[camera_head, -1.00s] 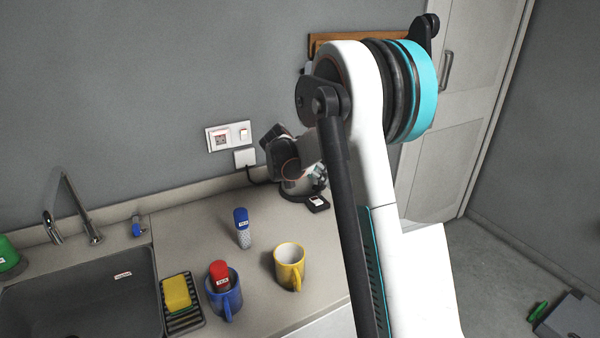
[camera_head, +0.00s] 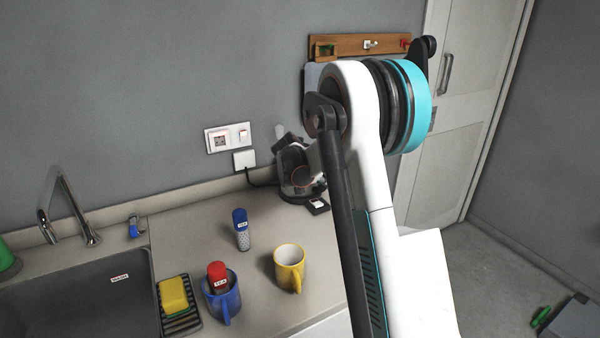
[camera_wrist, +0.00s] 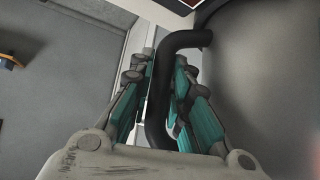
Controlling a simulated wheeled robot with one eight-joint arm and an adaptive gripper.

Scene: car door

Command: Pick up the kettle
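The kettle (camera_head: 299,186) stands at the back of the counter, beside the wall socket, partly hidden by my arm and gripper. In the wrist view its black curved handle (camera_wrist: 158,95) runs between the teal fingers of my gripper (camera_wrist: 164,85). The fingers converge on the handle from both sides and look closed against it. The large dark grey surface at the right of the wrist view looks like the kettle's body (camera_wrist: 270,80). In the head view my gripper (camera_head: 290,153) is at the kettle's upper part, but its fingers are not clear there.
A blue-capped shaker (camera_head: 241,230), a yellow mug (camera_head: 289,268) and a blue mug (camera_head: 224,303) holding a red-capped container stand in front. The sink (camera_head: 80,295) is at left. A wooden rack (camera_head: 345,45) hangs on the wall behind my arm.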

